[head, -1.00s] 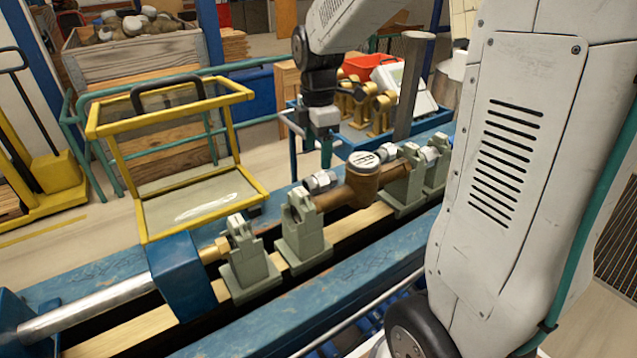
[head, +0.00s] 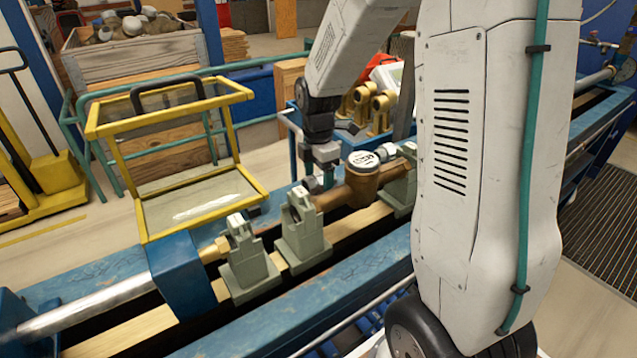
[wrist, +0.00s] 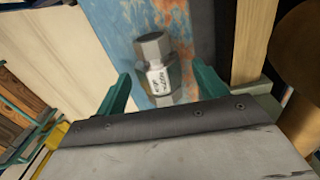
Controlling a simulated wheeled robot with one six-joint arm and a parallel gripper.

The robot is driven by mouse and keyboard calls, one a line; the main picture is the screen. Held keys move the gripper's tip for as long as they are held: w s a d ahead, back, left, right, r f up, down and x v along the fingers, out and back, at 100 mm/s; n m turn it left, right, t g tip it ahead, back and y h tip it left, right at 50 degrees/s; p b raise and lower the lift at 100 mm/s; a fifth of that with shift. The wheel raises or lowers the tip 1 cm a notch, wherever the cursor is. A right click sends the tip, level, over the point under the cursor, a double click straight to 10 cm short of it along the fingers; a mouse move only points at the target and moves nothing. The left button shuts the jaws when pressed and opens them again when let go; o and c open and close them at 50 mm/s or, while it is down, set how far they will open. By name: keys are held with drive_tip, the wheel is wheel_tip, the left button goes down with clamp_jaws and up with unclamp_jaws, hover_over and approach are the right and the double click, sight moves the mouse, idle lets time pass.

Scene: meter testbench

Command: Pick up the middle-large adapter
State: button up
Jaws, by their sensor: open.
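A silver metal adapter with a hexagonal head and a white label (wrist: 157,80) shows in the wrist view, lying over a worn blue surface. The label's print is too blurred to read. My gripper (wrist: 163,76) is open, with one green finger on each side of this adapter; I cannot tell whether they touch it. In the head view my gripper (head: 318,183) is low at the left end of the brass meter, and it mostly hides the adapter there. Another silver adapter (head: 387,151) shows beyond the meter's right side.
The brass meter (head: 362,182) and grey-green clamp supports (head: 303,232) stand close beside my gripper along the bench (head: 345,268). A yellow-framed stand (head: 258,185) is to the left. Brass fittings (head: 378,112) stand behind.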

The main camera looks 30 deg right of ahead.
drive_tip(key=c, duration=1.3)
